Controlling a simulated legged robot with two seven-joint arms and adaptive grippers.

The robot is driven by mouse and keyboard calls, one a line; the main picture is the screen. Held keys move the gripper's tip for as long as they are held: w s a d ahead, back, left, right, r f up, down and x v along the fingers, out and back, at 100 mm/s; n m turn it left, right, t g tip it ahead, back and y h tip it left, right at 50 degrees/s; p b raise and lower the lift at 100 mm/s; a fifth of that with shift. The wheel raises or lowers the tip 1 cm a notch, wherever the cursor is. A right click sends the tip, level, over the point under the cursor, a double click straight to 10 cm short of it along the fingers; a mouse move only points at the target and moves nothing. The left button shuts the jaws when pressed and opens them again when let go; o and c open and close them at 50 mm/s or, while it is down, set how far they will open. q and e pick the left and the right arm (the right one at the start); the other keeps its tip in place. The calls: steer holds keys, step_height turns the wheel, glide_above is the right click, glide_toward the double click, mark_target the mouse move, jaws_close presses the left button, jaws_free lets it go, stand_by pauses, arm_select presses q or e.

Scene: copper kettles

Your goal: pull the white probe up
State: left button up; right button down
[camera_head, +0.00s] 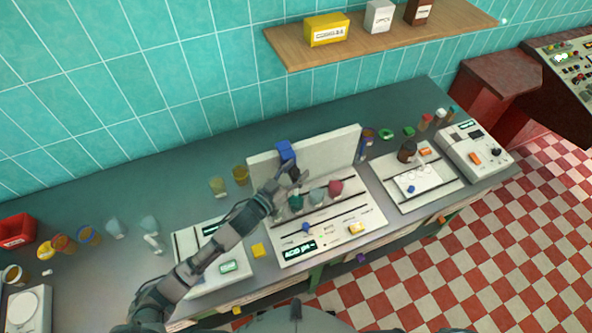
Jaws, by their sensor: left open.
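My left arm reaches up from the lower left, and my left gripper (288,178) is open at the acid pH station (335,226). It is just below a blue block (286,151) at the upright white panel (332,148). I cannot make out a white probe clearly; the gripper may hide it. Teal (296,202), grey (317,195) and red (335,188) cups stand in a row right of the gripper. My right gripper is not in view.
A white device (472,150) and another tray (415,178) stand to the right. A yellow block (258,250) lies near the station's left edge. Two amber containers (240,174) stand behind my arm.

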arm_select(q)
steer(key=v, duration=1.2)
steer(key=shift+w+d, duration=0.1)
steer(key=shift+w, duration=0.05)
